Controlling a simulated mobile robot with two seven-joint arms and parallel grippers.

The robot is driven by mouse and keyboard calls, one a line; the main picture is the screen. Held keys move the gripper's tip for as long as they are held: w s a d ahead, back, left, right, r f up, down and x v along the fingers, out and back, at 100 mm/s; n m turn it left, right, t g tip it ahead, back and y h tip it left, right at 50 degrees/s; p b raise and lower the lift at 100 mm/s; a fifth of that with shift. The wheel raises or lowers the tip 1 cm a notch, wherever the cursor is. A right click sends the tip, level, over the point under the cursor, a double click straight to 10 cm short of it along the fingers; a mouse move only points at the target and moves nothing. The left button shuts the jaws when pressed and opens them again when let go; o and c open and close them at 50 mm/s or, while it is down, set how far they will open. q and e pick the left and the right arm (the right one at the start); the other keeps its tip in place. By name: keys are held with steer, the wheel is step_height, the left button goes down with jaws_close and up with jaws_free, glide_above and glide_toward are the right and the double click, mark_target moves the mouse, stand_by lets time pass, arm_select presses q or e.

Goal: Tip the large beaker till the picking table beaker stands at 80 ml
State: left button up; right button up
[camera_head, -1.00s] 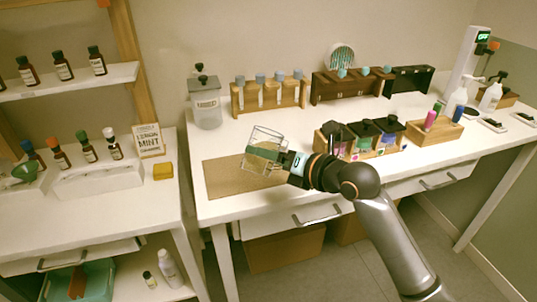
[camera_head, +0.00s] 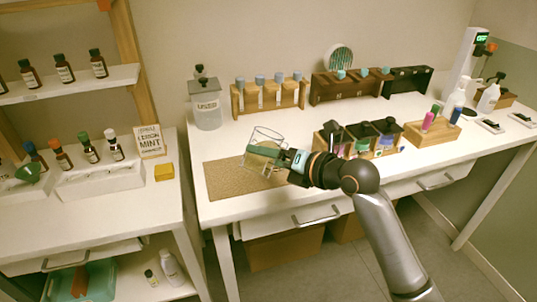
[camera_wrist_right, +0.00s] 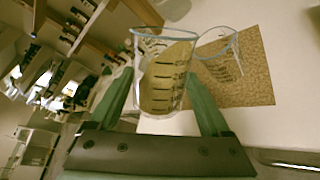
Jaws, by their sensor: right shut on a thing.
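My right gripper (camera_head: 264,151) is shut on the large beaker (camera_wrist_right: 158,90), a clear glass with markings and yellowish liquid. In the head view the large beaker looks tilted above the brown mat. The picking table beaker (camera_wrist_right: 222,62) is the smaller clear one. It stands on the mat behind and to the right of the large beaker in the wrist view, close to its rim. I cannot read its level. In the head view the two glasses overlap and are hard to tell apart. My left gripper is not in view.
The brown mat (camera_head: 222,182) lies at the table's front left. A lidded jar (camera_head: 207,110) and a wooden rack of tubes (camera_head: 270,98) stand behind. A wooden box of dark-lidded jars (camera_head: 362,140) is to the right. A yellow block (camera_head: 164,173) is on the left table.

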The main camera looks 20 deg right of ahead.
steer(key=shift+r+m+p, duration=0.3)
steer(key=shift+r+p, duration=0.05)
steer(key=shift+p, duration=0.3)
steer(key=shift+f, duration=0.1)
steer(key=shift+f+b, duration=0.2)
steer(key=shift+b, duration=0.35)
steer(key=shift+r, duration=0.15)
steer(key=shift+r+p, duration=0.15)
steer(key=shift+p, duration=0.25)
stand_by(0.7)
steer(key=shift+d+r+m+g+y+p, duration=0.1)
steer(key=shift+r+m+g+y+p, duration=0.3)
steer(key=shift+r+m+g+p, duration=0.55)
stand_by(4.5)
